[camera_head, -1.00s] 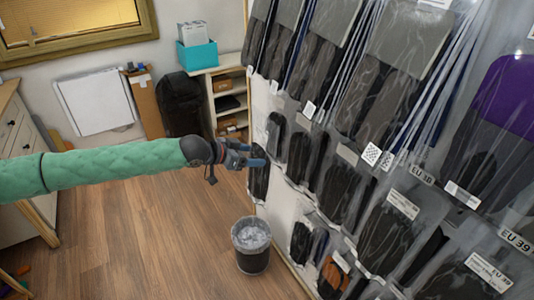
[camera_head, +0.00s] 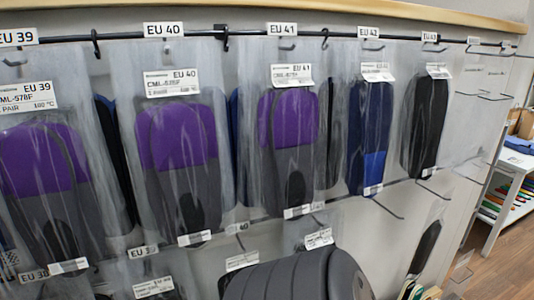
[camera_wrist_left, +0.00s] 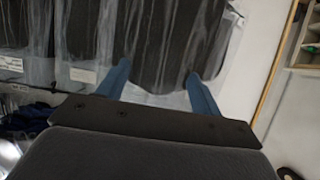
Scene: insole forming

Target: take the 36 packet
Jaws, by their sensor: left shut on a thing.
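In the left wrist view the two blue fingers of my left gripper (camera_wrist_left: 160,90) are on either side of the lower end of a dark insole packet (camera_wrist_left: 165,45) in clear plastic. The gripper is shut on this packet. Its size label is not visible, so I cannot tell whether it is the 36. The head view does not show my left gripper. My right gripper is in neither current view. No 36 label is readable in the head view.
The head view shows a rack with hanging packets labelled EU 39, EU 40 (camera_head: 180,150), EU 41 (camera_head: 289,145) and larger. Hooks on the right (camera_head: 490,95) are bare. A white shelf (camera_head: 512,175) stands at the far right. Another packet (camera_wrist_left: 88,35) hangs left of my left gripper.

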